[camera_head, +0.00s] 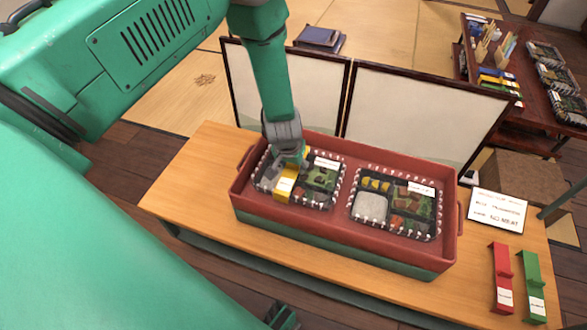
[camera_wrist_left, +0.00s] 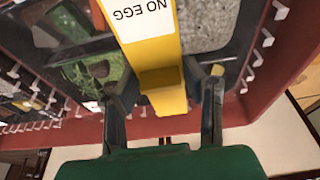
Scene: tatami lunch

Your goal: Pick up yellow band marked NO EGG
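The yellow band marked NO EGG (camera_head: 285,183) lies across the left lunch box (camera_head: 325,190) in the red crate (camera_head: 340,224). In the left wrist view the band (camera_wrist_left: 150,50) shows its white label and a raised yellow tab. My left gripper (camera_head: 290,157) is down at the band. Its two fingers (camera_wrist_left: 163,88) stand on either side of the tab, very near it. Whether they press on the tab I cannot tell. The fingers hide part of the lunch box. My right gripper is not clearly seen.
A second lunch box (camera_head: 395,205) sits at the right in the crate. Red (camera_head: 501,275) and green (camera_head: 532,285) bands and a white sign (camera_head: 497,210) are on the table's right. Framed panels (camera_head: 425,110) stand behind the crate. The table's left end (camera_head: 190,180) is clear.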

